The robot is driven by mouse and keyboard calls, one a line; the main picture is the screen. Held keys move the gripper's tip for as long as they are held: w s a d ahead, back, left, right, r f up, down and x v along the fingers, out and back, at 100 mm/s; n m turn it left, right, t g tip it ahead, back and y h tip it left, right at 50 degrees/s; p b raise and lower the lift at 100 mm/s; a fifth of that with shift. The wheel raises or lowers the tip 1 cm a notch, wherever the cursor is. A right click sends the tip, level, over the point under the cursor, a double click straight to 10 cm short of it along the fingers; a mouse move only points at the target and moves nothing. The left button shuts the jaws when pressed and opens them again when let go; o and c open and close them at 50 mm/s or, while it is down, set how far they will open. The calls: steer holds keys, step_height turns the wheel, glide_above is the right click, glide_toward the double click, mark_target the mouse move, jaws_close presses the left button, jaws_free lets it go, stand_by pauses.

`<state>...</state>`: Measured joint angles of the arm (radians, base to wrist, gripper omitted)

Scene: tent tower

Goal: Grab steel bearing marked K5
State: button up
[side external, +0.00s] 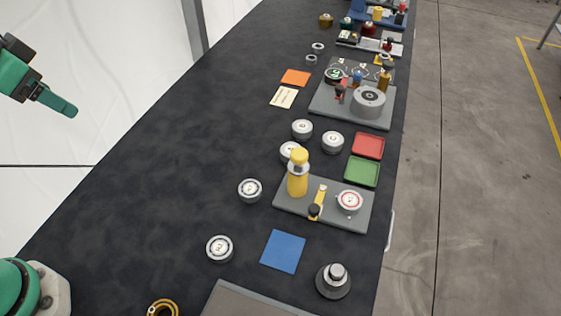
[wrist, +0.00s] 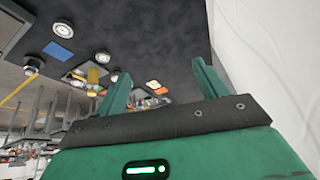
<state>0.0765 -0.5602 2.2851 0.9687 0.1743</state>
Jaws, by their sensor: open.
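Several round steel bearings lie on the dark table in the side external view: one at the near left (side external: 220,248), one left of the grey fixture plate (side external: 250,190), and two farther back (side external: 302,129) (side external: 333,141). Another (side external: 290,150) is partly hidden behind a yellow cylinder. Their marks are too small to read, so I cannot tell which is K5. My green gripper (side external: 60,102) is at the upper left, above the table and well apart from the bearings. In the wrist view my gripper (wrist: 160,69) is open, with nothing between its fingers.
The grey fixture plate (side external: 335,217) bears the yellow cylinder (side external: 298,178) and a red-ringed round part (side external: 350,201). Red (side external: 369,146) and green (side external: 362,172) trays, a blue square (side external: 283,251) and a knobbed weight (side external: 334,281) stand nearby.

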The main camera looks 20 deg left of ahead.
steer(key=w+d+r+m+g, duration=0.3)
steer(key=w+d+m, duration=1.2)
steer(key=w+d, duration=0.7)
steer(key=s+d+f+m, duration=0.1)
steer(key=d+f+m, duration=0.3)
steer(key=d+f, duration=0.3)
steer(key=s+d+f+m+g, duration=0.1)
steer(key=d+f+m, duration=0.4)
steer(key=d, duration=0.5)
steer(key=s+d+f+m+g, duration=0.1)
steer(key=d+f+m, duration=0.3)
steer(key=d+f, duration=0.5)
steer(key=shift+s+f+m, duration=0.4)
steer(key=shift+s, duration=0.15)
steer(key=shift+s+d+f, duration=0.3)
steer(key=shift+f, duration=0.05)
steer(key=shift+f, duration=0.15)
